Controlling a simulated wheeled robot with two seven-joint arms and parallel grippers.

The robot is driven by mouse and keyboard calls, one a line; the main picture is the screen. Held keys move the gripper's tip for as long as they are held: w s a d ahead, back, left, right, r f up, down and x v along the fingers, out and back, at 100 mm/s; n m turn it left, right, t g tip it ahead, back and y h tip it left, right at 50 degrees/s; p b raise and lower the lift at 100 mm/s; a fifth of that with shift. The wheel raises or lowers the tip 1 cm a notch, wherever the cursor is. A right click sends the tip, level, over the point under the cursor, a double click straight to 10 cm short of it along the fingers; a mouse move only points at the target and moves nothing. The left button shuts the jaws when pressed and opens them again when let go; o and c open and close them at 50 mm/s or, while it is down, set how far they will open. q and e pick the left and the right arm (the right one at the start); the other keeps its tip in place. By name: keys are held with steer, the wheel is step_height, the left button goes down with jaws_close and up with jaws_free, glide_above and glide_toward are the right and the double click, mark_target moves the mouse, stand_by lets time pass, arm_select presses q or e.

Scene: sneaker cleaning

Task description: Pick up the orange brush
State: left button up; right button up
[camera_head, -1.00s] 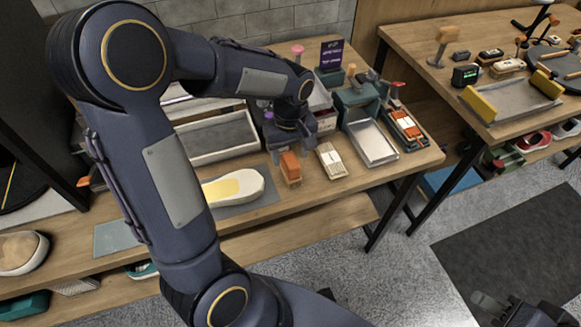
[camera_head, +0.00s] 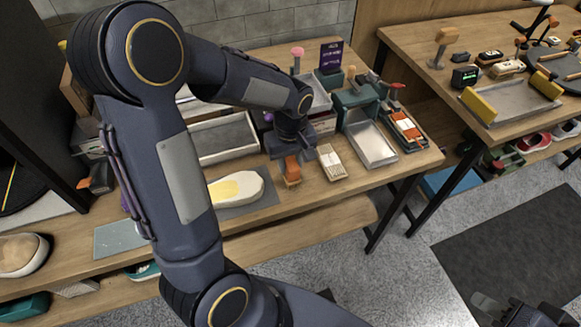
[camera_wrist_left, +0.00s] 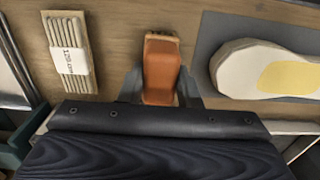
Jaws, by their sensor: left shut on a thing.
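The orange brush (camera_head: 292,170) stands on the wooden table in the head view, right of the white shoe sole. In the left wrist view the orange brush (camera_wrist_left: 161,72) lies between the two fingers of my left gripper (camera_wrist_left: 160,88). The fingers are shut on its sides. In the head view my left gripper (camera_head: 291,155) reaches down over the brush from behind, and its wrist hides part of the table there. My right gripper (camera_head: 510,312) shows only partly at the bottom right edge, and its fingers are not clear.
A cream sole with a yellow patch (camera_head: 238,187) lies on a grey mat left of the brush. A metal tray (camera_head: 371,146) and a grey bin (camera_head: 222,139) stand nearby.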

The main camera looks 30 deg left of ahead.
mark_target(290, 161)
arm_select(q)
steer(key=shift+r, duration=0.55)
step_height(290, 161, up, 2)
steer(key=shift+r, duration=0.2)
steer(key=s+a+r, duration=0.2)
steer(key=s+r, duration=0.2)
steer(key=s, duration=0.2)
steer(key=s+a+r, duration=0.2)
steer(key=s+r, duration=0.3)
steer(key=s, duration=0.2)
steer(key=shift+s+a+r+b, duration=0.15)
steer(key=shift+a+r+b, duration=0.15)
steer(key=shift+b, duration=0.15)
